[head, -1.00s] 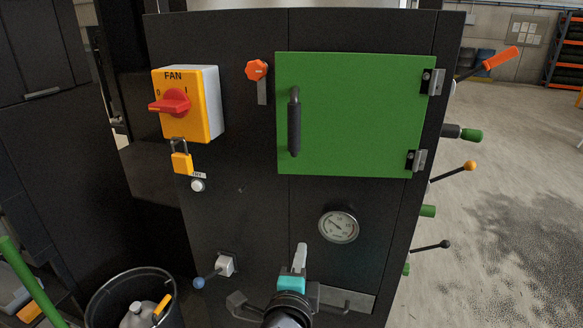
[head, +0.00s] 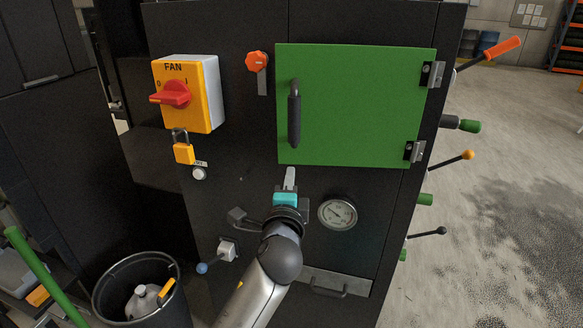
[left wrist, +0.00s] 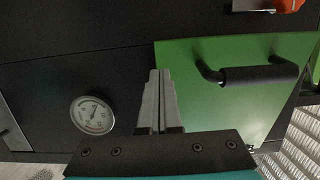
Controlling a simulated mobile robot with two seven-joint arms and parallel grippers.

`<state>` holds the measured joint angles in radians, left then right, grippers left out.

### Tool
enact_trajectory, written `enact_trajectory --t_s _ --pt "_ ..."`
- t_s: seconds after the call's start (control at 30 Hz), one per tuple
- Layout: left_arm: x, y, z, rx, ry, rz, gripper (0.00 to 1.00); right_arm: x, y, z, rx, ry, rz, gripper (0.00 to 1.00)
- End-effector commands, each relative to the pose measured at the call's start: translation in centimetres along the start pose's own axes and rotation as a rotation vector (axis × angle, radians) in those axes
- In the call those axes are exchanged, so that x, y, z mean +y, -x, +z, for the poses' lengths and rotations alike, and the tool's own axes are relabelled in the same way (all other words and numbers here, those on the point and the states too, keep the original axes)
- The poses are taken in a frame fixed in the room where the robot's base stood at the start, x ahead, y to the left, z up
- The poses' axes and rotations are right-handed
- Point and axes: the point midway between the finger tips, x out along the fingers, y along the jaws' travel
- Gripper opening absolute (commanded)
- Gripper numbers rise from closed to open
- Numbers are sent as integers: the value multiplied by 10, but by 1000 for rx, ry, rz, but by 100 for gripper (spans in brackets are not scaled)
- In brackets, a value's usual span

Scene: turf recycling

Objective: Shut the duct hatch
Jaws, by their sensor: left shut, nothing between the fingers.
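The green duct hatch (head: 365,105) is on the black cabinet's front, with hinges on its right edge and a dark bar handle (head: 294,115) near its left edge. It lies close to the cabinet face; I cannot tell whether a small gap remains. My left gripper (head: 290,174) is shut and empty, just below the hatch's lower left part. In the left wrist view its fingers (left wrist: 160,78) overlap the hatch's edge (left wrist: 205,105), apart from the handle (left wrist: 258,76). My right gripper is out of view.
A yellow fan switch box (head: 186,93) and padlock (head: 183,152) are to the left. A round gauge (head: 337,213) sits right of my left gripper. A blue-tipped lever (head: 203,268) and black bin (head: 140,262) are lower left. Several levers stick out on the right side.

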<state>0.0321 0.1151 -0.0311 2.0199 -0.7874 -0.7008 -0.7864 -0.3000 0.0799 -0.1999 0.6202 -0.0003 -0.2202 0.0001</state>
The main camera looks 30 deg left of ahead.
Motion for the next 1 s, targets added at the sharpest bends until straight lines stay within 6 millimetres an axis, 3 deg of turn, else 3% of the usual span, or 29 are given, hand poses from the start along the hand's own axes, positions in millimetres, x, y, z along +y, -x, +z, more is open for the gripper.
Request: enact_trajectory --t_s 0.23,0.8,1.0 --pt "0 -28 0 1 0 0 0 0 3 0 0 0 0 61" --pt "0 -37 0 6 -1 0 0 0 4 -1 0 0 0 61" --pt "-2 -59 0 81 -9 -1 0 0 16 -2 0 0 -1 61"
